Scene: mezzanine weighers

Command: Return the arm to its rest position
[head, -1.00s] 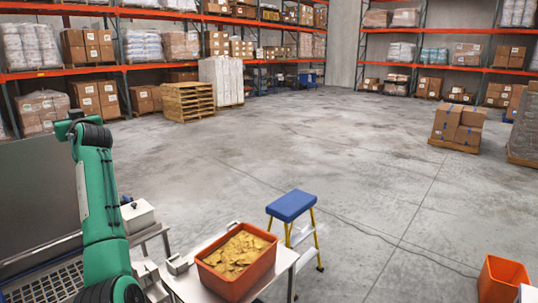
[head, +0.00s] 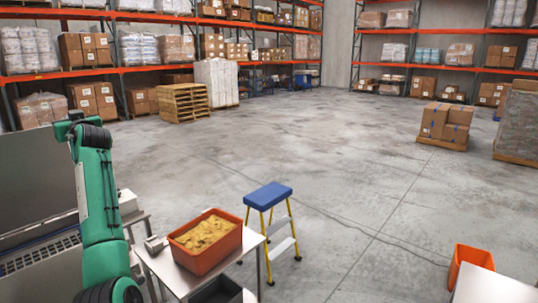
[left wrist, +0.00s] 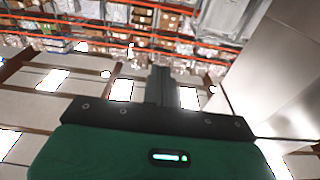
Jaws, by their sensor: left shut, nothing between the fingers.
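My left arm (head: 100,210), green with black joints, is raised and folded at the left of the head view. Its gripper cannot be made out clearly there. In the left wrist view my left gripper (left wrist: 162,85) shows as dark fingers close together, shut and empty, with shelving and ceiling lights far behind. It touches nothing. My right gripper is in neither view.
An orange bin (head: 472,257) is at lower right. Open floor lies beyond.

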